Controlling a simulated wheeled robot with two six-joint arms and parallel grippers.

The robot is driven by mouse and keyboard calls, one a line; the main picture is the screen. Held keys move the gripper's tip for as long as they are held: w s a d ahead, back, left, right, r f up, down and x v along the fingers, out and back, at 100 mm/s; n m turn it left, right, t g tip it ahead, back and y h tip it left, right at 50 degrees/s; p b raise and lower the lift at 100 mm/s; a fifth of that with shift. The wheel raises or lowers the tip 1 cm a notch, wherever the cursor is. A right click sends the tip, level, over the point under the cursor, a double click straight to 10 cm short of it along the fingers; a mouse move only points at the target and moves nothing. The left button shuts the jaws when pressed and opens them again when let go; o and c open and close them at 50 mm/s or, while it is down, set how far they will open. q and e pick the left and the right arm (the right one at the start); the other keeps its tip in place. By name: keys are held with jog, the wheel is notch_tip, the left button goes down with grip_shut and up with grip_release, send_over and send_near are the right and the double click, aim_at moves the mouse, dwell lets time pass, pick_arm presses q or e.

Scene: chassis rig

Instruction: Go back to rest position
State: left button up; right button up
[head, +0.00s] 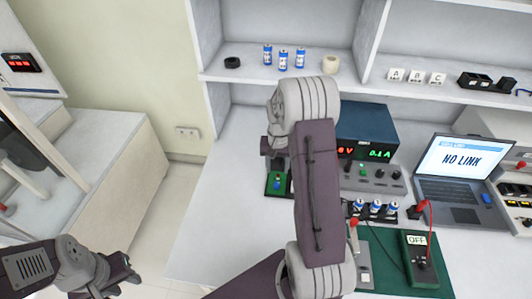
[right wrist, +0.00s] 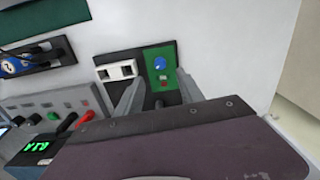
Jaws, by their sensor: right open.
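My right arm reaches up over the middle of the workbench in the head view. Its gripper (right wrist: 160,92) is open, with its two grey fingers apart and nothing between them. In the right wrist view, a green board (right wrist: 160,70) with a blue knob lies beyond the fingertips. The board (head: 275,186) also shows in the head view, partly hidden by my right arm. My left gripper (head: 132,272) is low at the left, over the floor and away from the bench. Its fingers are too small and dark to tell their opening.
A blue power supply (head: 372,122), a laptop (head: 460,160) reading NO LINK, a battery holder (head: 376,220) and a meter (head: 420,255) marked OFF crowd the bench right of my right arm. The shelf (head: 350,76) above holds batteries and tape rolls. Bare bench (head: 235,200) lies left of the arm.

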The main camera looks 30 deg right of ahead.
jog(key=s+a+r+n+t, duration=0.15)
jog(key=a+r+n, duration=0.4)
jog(key=a, duration=0.75)
jog(key=s+a+f+n, duration=0.1)
jog(key=s+a, duration=0.3)
jog(key=s, duration=0.7)
jog(key=shift+f+n, duration=0.3)
jog(key=shift+n, duration=0.05)
jog(key=shift+s, duration=0.1)
jog(key=shift+d, duration=0.1)
